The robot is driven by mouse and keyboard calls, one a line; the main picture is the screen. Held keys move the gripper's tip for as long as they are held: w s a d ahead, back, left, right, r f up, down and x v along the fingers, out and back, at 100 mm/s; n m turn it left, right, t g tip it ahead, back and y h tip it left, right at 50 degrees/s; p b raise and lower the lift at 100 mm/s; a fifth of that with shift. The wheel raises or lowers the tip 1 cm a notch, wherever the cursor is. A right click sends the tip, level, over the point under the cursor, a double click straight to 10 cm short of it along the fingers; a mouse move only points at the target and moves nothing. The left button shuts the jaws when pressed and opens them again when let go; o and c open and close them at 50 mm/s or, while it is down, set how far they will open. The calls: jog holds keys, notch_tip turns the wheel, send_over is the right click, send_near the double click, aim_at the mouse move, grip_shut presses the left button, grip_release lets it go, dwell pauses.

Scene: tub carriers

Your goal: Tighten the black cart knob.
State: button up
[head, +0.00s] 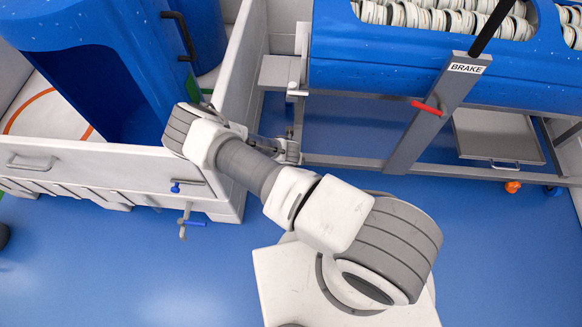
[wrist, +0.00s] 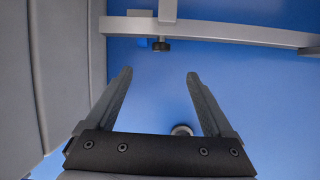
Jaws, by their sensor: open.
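A small black knob (wrist: 160,46) shows in the wrist view on the underside of a grey cart rail (wrist: 215,31), beside a small blue part. My gripper (wrist: 159,75) is open and empty. Its two fingers point toward the rail, and the knob lies beyond the fingertips, roughly in line with the gap between them. They do not appear to touch it. In the head view my gripper (head: 284,148) is low beside the left end of the cart's frame (head: 340,161), partly hidden by my arm. I cannot clearly make out the knob there.
A white walled bin (head: 110,165) with blue containers stands close on the left. A grey upright panel fills the wrist view's left side. Blue floor is open in front.

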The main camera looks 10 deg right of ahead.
jog(key=shift+n, duration=0.3)
jog(key=b+x, duration=0.2)
jog(key=x, duration=0.4)
jog(key=b+x, duration=0.3)
jog(key=x, duration=0.3)
jog(key=b+x, duration=0.3)
jog(key=x, duration=0.3)
jog(key=shift+s+f, duration=0.25)
jog(key=shift+s, duration=0.1)
jog(key=shift+c, duration=0.2)
jog(key=c, duration=1.3)
jog(key=shift+c, duration=0.2)
